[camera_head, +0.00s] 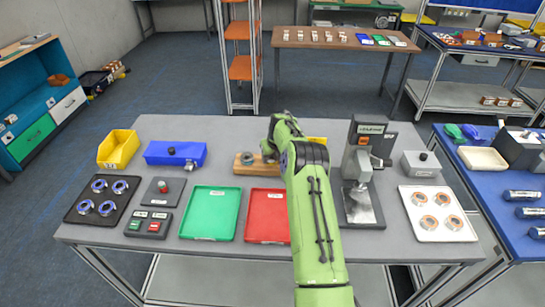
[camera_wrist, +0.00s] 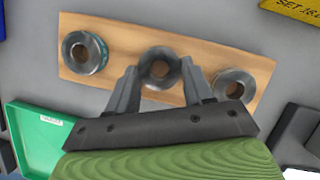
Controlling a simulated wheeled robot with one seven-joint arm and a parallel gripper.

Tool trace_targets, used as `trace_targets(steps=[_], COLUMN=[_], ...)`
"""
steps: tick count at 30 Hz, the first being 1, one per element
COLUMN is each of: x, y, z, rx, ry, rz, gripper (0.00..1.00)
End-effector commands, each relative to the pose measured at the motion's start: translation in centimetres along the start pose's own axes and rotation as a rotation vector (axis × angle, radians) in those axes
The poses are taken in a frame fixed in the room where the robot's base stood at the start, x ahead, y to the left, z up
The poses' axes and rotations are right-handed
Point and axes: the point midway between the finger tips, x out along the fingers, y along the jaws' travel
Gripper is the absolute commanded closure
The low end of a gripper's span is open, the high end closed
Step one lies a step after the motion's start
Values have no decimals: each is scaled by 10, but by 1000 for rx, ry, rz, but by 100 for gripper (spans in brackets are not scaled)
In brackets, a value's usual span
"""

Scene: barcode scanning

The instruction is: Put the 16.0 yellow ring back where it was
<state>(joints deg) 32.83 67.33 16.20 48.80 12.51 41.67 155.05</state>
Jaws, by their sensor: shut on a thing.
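A wooden board (camera_wrist: 215,60) with several grey metal rings lies on the table; its left end (camera_head: 240,168) shows in the head view. In the wrist view, my gripper (camera_wrist: 158,78) is shut on the middle ring (camera_wrist: 159,66), which is at the board's middle. I cannot tell whether it rests on the board, and no yellow mark shows on it. One ring (camera_wrist: 85,52) with a teal band is at the left end and another ring (camera_wrist: 233,85) at the right end. A yellow label (camera_wrist: 295,8) reading "SET 16.0" is at the top right. My arm hides the board's right part in the head view.
A green tray (camera_head: 211,213) and a red tray (camera_head: 267,217) lie in front of the board. A grey press-like stand (camera_head: 364,180) stands to the right. A blue box (camera_head: 176,153) and a yellow bin (camera_head: 119,149) are at the left.

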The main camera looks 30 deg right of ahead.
Motion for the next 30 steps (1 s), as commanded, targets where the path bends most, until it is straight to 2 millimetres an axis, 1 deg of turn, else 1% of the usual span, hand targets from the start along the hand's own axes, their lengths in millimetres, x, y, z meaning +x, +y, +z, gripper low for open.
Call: trace_targets(steps=[4,5,9,17,20,23,27,30], x=[4,3,3,2,-7,-29,-68,-92], y=[0,0,0,0,0,0,0,0], z=[-1,-1,-1,-1,1,1,0,1], rx=[-1,-1,-1,-1,0,-1,-1,-1], ry=[-1,1,1,1,-1,-3,-2,-2], rz=[0,0,0,0,1,0,-1,-1], gripper=[92,44,23,23,23,23,23,23])
